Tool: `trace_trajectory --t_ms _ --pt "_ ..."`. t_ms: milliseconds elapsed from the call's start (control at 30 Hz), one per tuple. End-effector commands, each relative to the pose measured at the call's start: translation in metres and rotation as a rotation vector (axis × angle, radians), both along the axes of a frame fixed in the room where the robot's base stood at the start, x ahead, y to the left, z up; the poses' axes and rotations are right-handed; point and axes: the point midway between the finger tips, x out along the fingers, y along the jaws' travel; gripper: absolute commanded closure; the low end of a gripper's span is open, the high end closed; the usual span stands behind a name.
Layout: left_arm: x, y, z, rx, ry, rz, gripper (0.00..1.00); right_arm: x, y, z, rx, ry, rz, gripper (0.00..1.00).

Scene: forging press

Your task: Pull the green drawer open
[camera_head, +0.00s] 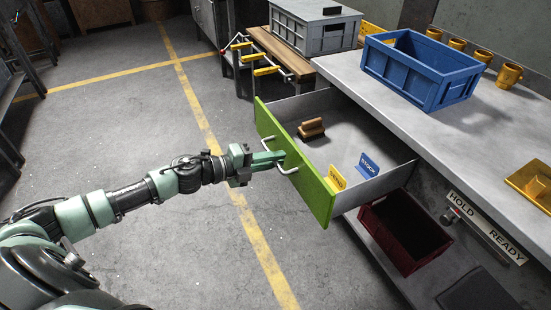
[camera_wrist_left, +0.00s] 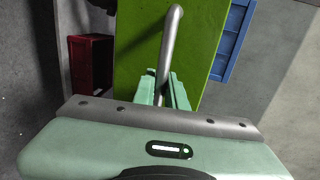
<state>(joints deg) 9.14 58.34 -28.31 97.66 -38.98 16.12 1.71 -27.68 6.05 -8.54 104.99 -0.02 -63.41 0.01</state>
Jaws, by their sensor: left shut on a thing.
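The green drawer front (camera_head: 320,188) stands well out from the workbench, and the drawer is open. Its grey inside shows a wooden-handled brush (camera_head: 311,128), a yellow card (camera_head: 337,178) and a blue card (camera_head: 369,166). A pale bar handle (camera_head: 291,168) is fixed to the green front. My left gripper (camera_head: 280,160) is shut on this handle, reaching it from the left. In the left wrist view the fingers (camera_wrist_left: 165,92) close around the handle bar (camera_wrist_left: 170,42) in front of the green panel (camera_wrist_left: 130,50). My right gripper is out of view.
A blue crate (camera_head: 420,75) and several yellow cups stand on the bench top (camera_head: 400,125). A dark red bin (camera_head: 405,235) sits on the shelf below the drawer. A grey crate (camera_head: 315,25) rests on a wooden bench behind.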

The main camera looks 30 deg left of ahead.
Motion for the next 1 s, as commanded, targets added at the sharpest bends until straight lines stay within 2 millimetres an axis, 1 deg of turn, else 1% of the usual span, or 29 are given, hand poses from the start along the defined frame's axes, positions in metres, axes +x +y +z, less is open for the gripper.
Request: trace_trajectory --t_ms 133,167,200,500,633,767,900,1000 --pt "0.0 0.0 -0.001 0.0 0.001 -0.001 1.0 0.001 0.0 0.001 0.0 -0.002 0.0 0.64" --pt "0.0 0.0 -0.001 0.0 0.001 -0.001 0.85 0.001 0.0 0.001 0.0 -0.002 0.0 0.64" --pt "0.0 0.0 -0.001 0.0 0.001 -0.001 0.79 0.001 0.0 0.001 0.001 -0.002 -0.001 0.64" --pt "0.0 0.0 0.0 0.001 0.001 0.0 0.79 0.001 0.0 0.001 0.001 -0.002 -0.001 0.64" --pt "-0.005 0.004 0.0 0.0 0.003 0.0 0.79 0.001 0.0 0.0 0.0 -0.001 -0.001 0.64" --pt "-0.018 0.014 0.002 0.001 0.004 0.0 0.79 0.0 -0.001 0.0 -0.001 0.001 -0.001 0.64" --pt "-0.034 0.026 0.006 0.001 0.006 0.001 0.79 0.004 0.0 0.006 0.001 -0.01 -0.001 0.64" --pt "-0.044 0.033 0.009 0.001 0.005 -0.001 0.79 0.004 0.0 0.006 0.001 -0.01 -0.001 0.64"
